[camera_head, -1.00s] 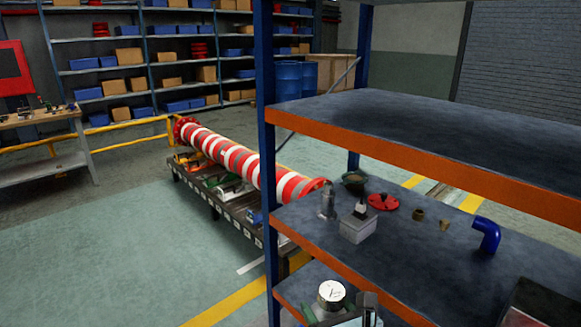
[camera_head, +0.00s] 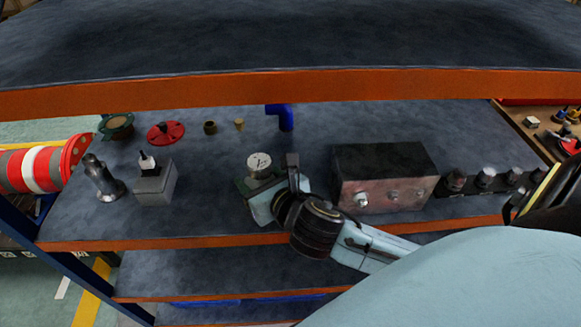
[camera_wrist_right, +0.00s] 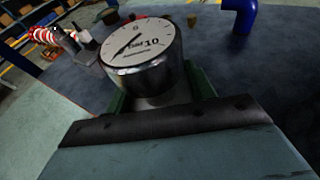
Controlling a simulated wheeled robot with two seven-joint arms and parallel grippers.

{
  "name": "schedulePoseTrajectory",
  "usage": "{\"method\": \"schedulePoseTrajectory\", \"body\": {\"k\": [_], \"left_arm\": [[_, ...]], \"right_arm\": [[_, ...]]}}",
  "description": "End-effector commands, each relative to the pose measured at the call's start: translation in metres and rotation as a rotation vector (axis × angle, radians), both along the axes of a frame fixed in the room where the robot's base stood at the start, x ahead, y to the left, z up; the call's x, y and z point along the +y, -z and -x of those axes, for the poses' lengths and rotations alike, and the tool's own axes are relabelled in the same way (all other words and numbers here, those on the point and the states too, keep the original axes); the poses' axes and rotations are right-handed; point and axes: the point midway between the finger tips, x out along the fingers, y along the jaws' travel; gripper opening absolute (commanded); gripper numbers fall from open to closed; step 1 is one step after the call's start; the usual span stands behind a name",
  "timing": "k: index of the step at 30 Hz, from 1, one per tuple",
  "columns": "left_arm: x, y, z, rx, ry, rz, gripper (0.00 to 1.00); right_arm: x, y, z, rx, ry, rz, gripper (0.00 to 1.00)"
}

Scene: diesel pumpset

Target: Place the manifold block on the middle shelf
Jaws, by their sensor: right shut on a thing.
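A white-faced round gauge (camera_head: 262,163) sits on a green block (camera_head: 250,185), which I take to be the manifold block. My right gripper (camera_head: 274,187) is shut on it, over the front part of the middle shelf (camera_head: 225,215). In the right wrist view the gauge (camera_wrist_right: 143,50) shows "bar 10" beyond the dark jaw edge (camera_wrist_right: 170,122), with green body (camera_wrist_right: 200,85) beside it. The jaws hide most of the block. I cannot tell whether its underside touches the shelf. My left gripper is not in view.
A grey box (camera_head: 154,187), metal fitting (camera_head: 104,180), red flange (camera_head: 166,132) and blue elbow (camera_head: 284,116) stand on this shelf. A large dark box with a copper-coloured face (camera_head: 385,180) is close on the right. The upper shelf's orange edge (camera_head: 290,88) overhangs.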

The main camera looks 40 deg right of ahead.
Motion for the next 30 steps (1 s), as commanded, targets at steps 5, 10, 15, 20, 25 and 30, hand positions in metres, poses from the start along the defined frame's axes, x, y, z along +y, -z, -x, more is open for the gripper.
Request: {"method": "schedulePoseTrajectory", "body": {"k": [5, 10, 15, 20, 25, 30], "left_arm": [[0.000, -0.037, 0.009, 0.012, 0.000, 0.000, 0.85], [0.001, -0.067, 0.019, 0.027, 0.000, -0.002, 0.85], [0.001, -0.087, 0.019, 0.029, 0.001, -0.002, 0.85], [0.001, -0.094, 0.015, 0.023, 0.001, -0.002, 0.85], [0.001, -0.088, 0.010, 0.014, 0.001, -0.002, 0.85], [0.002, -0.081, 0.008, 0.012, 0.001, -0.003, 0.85]], "right_arm": [[-0.024, -0.027, -0.022, -0.007, 0.045, 0.006, 0.09], [-0.053, -0.045, -0.041, -0.006, 0.094, 0.005, 0.09], [-0.074, -0.055, -0.054, -0.005, 0.129, 0.000, 0.09], [-0.084, -0.056, -0.060, -0.004, 0.146, -0.004, 0.09], [-0.086, -0.028, -0.060, 0.001, 0.150, -0.007, 0.09], [-0.086, -0.001, -0.060, -0.001, 0.149, -0.006, 0.09]]}}
